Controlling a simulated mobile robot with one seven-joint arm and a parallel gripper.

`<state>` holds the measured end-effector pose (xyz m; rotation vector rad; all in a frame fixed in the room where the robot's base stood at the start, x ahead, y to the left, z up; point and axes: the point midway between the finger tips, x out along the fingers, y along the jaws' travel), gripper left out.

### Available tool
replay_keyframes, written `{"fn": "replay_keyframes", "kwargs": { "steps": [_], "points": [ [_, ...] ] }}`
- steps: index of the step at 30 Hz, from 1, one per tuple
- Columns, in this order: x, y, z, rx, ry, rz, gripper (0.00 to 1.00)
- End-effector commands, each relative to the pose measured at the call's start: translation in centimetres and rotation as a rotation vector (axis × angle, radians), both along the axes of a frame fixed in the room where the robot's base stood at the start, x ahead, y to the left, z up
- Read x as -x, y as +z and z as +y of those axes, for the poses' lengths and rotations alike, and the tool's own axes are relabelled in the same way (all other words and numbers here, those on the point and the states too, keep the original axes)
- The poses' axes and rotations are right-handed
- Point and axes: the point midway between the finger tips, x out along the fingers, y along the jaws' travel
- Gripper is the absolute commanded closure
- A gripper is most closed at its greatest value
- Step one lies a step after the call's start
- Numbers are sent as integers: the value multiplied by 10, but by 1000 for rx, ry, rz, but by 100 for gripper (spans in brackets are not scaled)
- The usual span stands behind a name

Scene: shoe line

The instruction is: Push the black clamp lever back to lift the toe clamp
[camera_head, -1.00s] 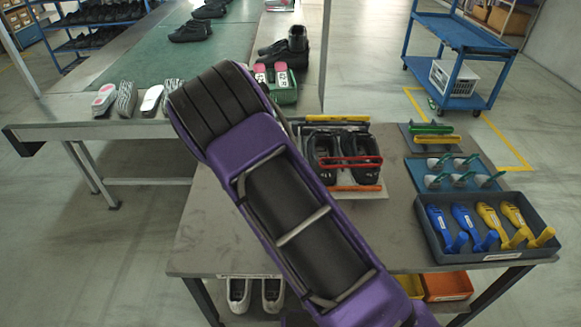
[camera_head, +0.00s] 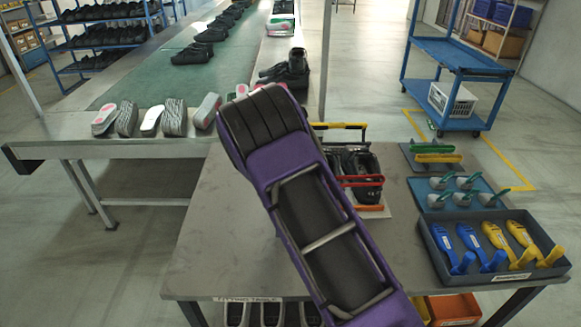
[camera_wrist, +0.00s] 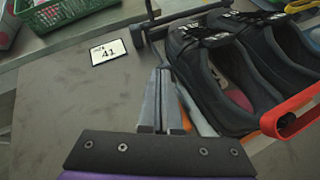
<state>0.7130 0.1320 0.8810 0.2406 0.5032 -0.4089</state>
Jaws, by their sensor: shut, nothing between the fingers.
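A fixture holds a pair of black shoes (camera_head: 352,160) on the grey table, and the shoes fill the right of the wrist view (camera_wrist: 215,80). A red bar (camera_head: 362,182) crosses over the shoes; it shows large at the right in the wrist view (camera_wrist: 290,122). A black bar with a dark rounded end (camera_wrist: 140,36), apparently the clamp lever, stands beyond my fingertips at the shoes' far end. My gripper (camera_wrist: 161,78) is shut and empty, left of the shoes. I cannot tell whether it touches the fixture. My arm hides the fixture's left side in the head view.
A card marked 41 (camera_wrist: 108,52) lies on the table, with a green basket (camera_wrist: 62,12) beyond. A dark tray of blue and yellow tools (camera_head: 495,280) and a blue board with pegs (camera_head: 425,197) stand to the right. The table's left side (camera_head: 225,230) is clear.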

Motion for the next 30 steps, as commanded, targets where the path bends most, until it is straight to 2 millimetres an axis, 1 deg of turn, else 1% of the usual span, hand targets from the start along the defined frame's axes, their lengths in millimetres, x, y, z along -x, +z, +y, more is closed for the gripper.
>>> {"fn": "replay_keyframes", "kwargs": {
  "steps": [3, 9, 26, 30],
  "points": [
    [-7, -2, 0, -1, -1, 0, 100],
    [-13, -4, 0, 0, 1, 0, 100],
    [-16, -3, -3, 3, -2, -3, 100],
    [-16, 0, -2, 3, -3, -3, 100]
  ]
}}
